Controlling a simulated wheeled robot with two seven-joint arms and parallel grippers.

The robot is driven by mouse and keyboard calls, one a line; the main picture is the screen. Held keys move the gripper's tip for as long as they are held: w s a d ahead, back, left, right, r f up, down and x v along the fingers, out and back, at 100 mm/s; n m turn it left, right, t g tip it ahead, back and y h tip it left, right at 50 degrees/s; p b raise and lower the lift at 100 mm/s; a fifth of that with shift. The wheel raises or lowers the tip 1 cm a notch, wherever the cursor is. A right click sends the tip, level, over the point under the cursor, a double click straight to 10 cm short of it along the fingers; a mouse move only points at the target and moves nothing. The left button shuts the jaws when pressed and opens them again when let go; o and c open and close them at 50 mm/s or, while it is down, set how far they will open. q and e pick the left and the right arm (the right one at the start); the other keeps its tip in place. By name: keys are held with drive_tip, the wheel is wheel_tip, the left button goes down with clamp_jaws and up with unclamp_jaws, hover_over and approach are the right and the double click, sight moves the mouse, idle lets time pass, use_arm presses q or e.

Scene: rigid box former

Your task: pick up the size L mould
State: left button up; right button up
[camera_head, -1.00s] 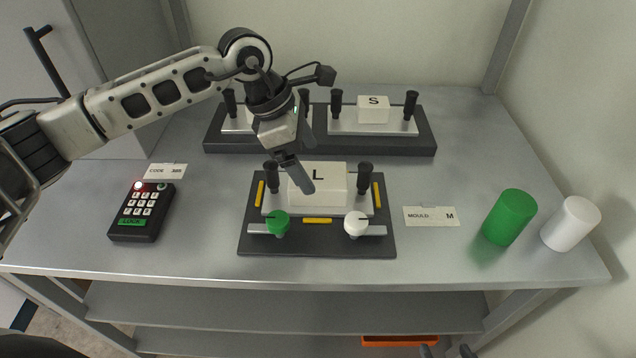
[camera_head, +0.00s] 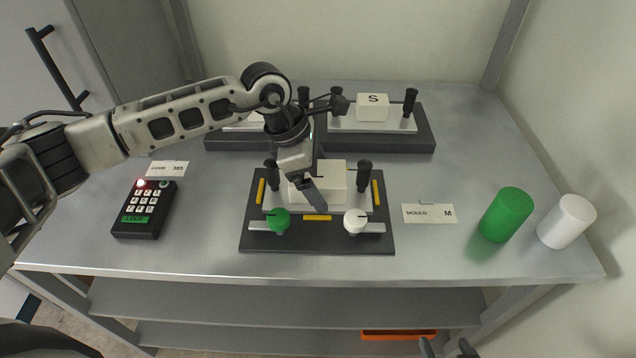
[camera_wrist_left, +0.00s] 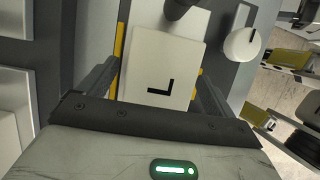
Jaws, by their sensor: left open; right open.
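The size L mould is a white block (camera_head: 333,180) on a plate with two black upright handles, set in the dark fixture (camera_head: 318,246) at the table's middle. My left gripper (camera_head: 314,192) is open over the block and hides part of it and its letter. In the left wrist view the block (camera_wrist_left: 160,72) marked L lies between the two spread fingers (camera_wrist_left: 155,90); I cannot tell whether they touch it. A green knob (camera_head: 278,220) and a white knob (camera_head: 355,221) are at the fixture's front. My right gripper (camera_head: 448,349) shows only its tips at the bottom edge.
Behind, the S mould (camera_head: 373,108) and another mould, partly hidden by my arm, stand on a dark rack (camera_head: 425,144). A keypad (camera_head: 145,208) is at left. A card reading MOULD M (camera_head: 430,214), a green cylinder (camera_head: 507,214) and a white cylinder (camera_head: 567,221) are at right.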

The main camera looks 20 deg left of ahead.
use_arm(q)
drive_tip(key=shift+f, duration=0.2)
idle(0.4)
drive_tip(key=c, duration=1.8)
drive_tip(key=shift+w+r, duration=0.1)
drive_tip(key=shift+r, duration=0.1)
drive_tip(key=shift+c, duration=0.4)
drive_tip(key=shift+r, duration=0.1)
